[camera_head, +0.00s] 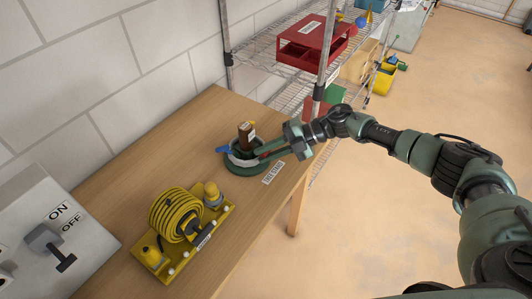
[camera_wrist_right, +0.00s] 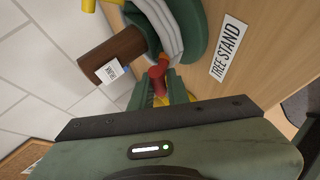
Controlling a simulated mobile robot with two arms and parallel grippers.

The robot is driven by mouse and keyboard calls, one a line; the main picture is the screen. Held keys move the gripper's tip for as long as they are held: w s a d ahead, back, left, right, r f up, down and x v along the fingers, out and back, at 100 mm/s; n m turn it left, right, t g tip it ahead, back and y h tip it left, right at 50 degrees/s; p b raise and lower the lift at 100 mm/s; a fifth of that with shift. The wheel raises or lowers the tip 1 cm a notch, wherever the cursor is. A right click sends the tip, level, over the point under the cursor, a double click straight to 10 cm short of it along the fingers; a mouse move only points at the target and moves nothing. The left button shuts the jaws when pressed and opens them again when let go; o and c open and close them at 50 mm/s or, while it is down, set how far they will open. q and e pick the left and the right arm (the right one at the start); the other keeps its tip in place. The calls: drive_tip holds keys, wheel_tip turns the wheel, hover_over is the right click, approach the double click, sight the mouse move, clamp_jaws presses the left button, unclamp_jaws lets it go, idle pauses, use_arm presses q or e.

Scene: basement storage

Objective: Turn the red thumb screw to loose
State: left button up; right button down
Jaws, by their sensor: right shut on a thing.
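The tree stand (camera_head: 243,168) is a green round base with a pale ring, on the wooden table. A brown trunk (camera_head: 245,134) stands in its middle; in the right wrist view the trunk (camera_wrist_right: 112,52) carries a white tag. The red thumb screw (camera_wrist_right: 158,74) sticks out from the ring, in the right wrist view. My right gripper (camera_head: 264,157) reaches the stand from the right, its fingers shut on the red thumb screw. The fingers (camera_wrist_right: 161,90) cover part of the screw. A blue screw (camera_head: 222,149) shows on the stand's left side. My left gripper is not in view.
A "TREE STAND" label (camera_head: 272,173) lies on the table (camera_head: 140,135) beside the stand. A yellow cord reel (camera_head: 178,214) on a yellow plate is nearer, left of it. A grey ON/OFF switch box (camera_head: 45,235) is at the left. A wire shelf with a red bin (camera_head: 312,40) stands behind.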

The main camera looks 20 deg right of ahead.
sight(269, 152)
drive_tip(key=shift+r, duration=0.1)
drive_tip(key=c, duration=1.4)
unclamp_jaws()
drive_tip(key=b+v, duration=0.1)
drive_tip(key=v, duration=0.5)
drive_tip(key=shift+d+b, duration=0.25)
drive_tip(key=shift+b, duration=0.05)
drive_tip(key=shift+s+d+r, duration=0.1)
drive_tip(key=shift+d+r, duration=0.35)
drive_tip(key=shift+d, duration=0.05)
drive_tip(key=shift+d, duration=0.1)
